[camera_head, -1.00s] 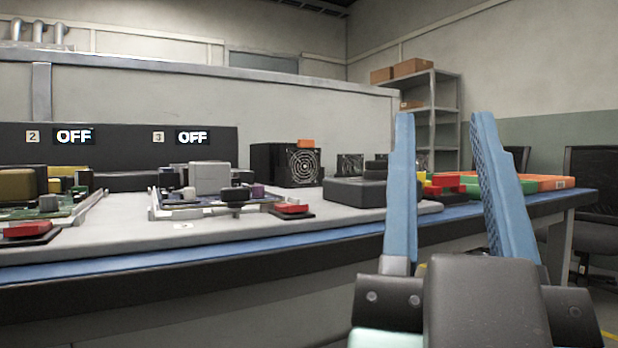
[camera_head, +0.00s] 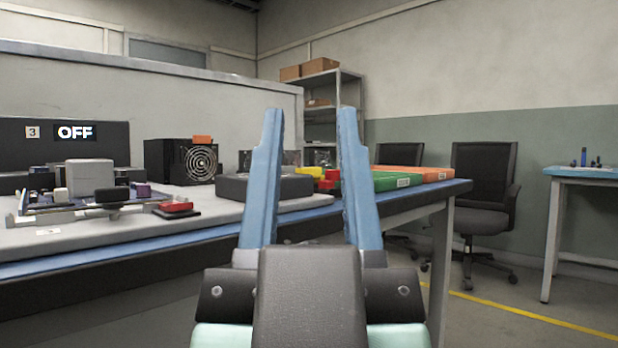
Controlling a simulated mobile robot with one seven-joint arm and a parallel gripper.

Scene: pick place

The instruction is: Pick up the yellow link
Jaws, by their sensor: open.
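A small yellow piece (camera_head: 312,171), which looks like the yellow link, shows between my fingers on the far part of the workbench. It touches or overlaps a red piece (camera_head: 328,181) in the picture, and its full shape is too small to make out. My gripper (camera_head: 310,111) is open and empty, with two blue fingers pointing up and forward. It is in front of the bench edge, nearer to me than the yellow piece.
A dark flat box (camera_head: 232,188) lies left of the yellow piece. Green (camera_head: 392,182) and orange (camera_head: 428,173) trays lie to its right. A circuit board assembly (camera_head: 80,205) and a black fan unit (camera_head: 168,162) stand further left. Office chairs (camera_head: 483,190) stand beyond the bench.

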